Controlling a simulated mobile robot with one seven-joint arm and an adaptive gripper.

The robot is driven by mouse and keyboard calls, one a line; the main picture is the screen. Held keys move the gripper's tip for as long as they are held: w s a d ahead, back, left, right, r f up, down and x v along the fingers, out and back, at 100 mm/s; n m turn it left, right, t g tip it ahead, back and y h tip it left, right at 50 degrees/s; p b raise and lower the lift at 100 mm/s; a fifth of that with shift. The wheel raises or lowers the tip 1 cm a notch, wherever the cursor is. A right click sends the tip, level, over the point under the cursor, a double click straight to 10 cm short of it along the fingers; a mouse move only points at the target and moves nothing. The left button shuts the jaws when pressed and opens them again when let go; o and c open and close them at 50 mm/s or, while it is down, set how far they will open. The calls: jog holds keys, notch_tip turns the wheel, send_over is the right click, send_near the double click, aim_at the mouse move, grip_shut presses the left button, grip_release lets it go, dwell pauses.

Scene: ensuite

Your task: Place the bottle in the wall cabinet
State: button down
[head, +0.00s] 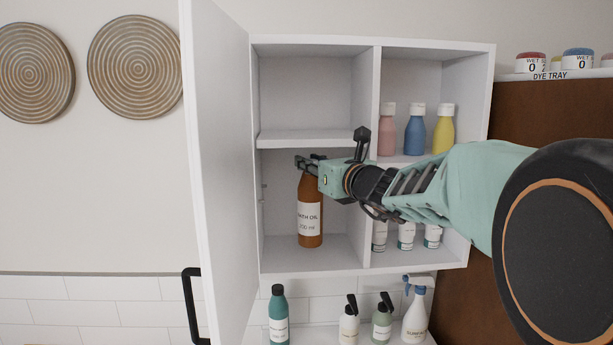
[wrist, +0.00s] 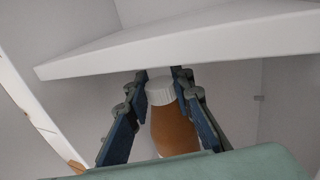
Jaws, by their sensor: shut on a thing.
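The brown bath oil bottle (head: 310,222) is upright in the lower left compartment of the white wall cabinet (head: 376,55). Its base appears to be at the compartment floor; I cannot tell whether it touches. My gripper (head: 310,163) is shut on the bottle near its top, reaching in from the right, and covers the bottle's cap in the head view. In the wrist view the brown bottle (wrist: 172,128) with its pale cap stands between my two fingers (wrist: 164,95). The cabinet door (head: 222,170) is swung open at the left.
A shelf (head: 308,138) lies just above my gripper. Pink (head: 387,135), blue (head: 414,133) and yellow (head: 443,133) bottles stand in the upper right compartment, and small white containers below them. A teal bottle (head: 278,318) and several dispensers stand beneath the cabinet. The upper left compartment is empty.

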aim_at(315, 180)
jog(key=shift+w+a+f+b, duration=0.2)
jog(key=shift+w+f+b, duration=0.1)
jog(key=shift+f+b, duration=0.15)
jog(key=shift+f, duration=0.35)
jog(key=shift+s+d+f+b, duration=0.1)
jog(key=shift+s+f+b, duration=0.15)
jog(key=shift+f+b, duration=0.5)
jog(key=shift+w+f, duration=0.15)
jog(key=shift+w, duration=0.05)
jog(key=shift+s, duration=0.1)
jog(key=shift+f+b, duration=0.15)
jog(key=shift+b, duration=0.25)
jog(key=c, duration=1.7)
grip_release()
